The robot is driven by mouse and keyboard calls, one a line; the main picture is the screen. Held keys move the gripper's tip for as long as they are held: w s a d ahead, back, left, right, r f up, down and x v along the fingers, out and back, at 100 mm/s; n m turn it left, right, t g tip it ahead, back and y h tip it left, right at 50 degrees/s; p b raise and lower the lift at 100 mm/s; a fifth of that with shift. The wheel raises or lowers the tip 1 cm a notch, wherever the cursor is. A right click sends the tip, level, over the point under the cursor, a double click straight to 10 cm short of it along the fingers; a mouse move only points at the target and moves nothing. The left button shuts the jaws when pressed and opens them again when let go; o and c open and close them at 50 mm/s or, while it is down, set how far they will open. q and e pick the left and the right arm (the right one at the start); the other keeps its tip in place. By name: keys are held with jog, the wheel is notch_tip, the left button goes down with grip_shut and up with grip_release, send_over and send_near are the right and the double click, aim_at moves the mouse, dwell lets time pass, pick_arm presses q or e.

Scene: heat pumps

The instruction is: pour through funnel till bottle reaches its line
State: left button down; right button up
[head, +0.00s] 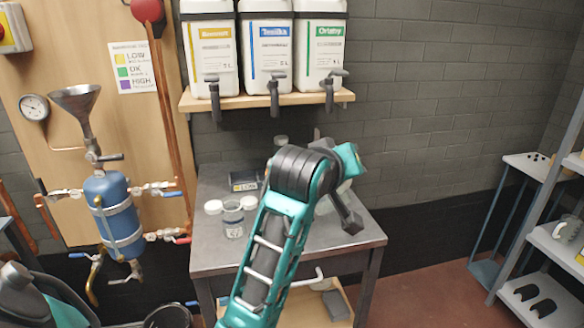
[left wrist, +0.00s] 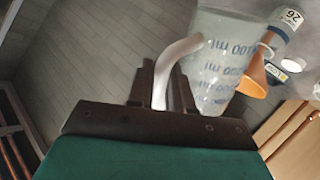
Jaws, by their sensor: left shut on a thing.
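In the left wrist view my left gripper (left wrist: 162,78) is shut on the white curved handle of a clear measuring jug (left wrist: 216,62) with blue ml markings. The liquid level in the jug is hard to read. An orange funnel (left wrist: 254,78) shows just past the jug, partly hidden by it. A bottle (left wrist: 287,22) with a white label reading 26 is beyond; I cannot tell whether the funnel sits in it. In the head view my teal arm hides the funnel, the gripper and most of the jug. My right gripper is not in view.
The grey table (head: 222,262) carries a clear jar (head: 233,220), white round pieces beside it and a small display (head: 244,184) reading LOW. Several tapped canisters (head: 268,50) stand on a wall shelf above. A blue tank (head: 114,215) with pipes is at left, a shelf rack (head: 545,245) at right.

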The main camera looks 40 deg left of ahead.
pick_arm(q)
jog(key=shift+w+a+r+n, duration=0.1)
jog(key=shift+a+r+n, duration=0.1)
jog(key=shift+a+n, duration=0.1)
jog(key=shift+w+a+r+n+g+h+p, duration=0.1)
jog(key=shift+a+r+n+g+h+p, duration=0.15)
jog(key=shift+r+h+p, duration=0.15)
jog(key=shift+w+a+r+n+g+h+p, duration=0.15)
jog(key=shift+a+r+n+h+p, duration=0.1)
jog(key=shift+r, duration=0.25)
dwell(1.5)
jog(key=shift+w+a+r+n+g+h+p, duration=0.15)
jog(key=shift+a+r+n+h+p, duration=0.2)
jog(key=shift+r, duration=0.2)
jog(key=shift+w+a+r+n+g+h+p, duration=0.15)
jog(key=shift+a+r+n+h+p, duration=0.1)
jog(key=shift+a+r, duration=0.2)
dwell(4.3)
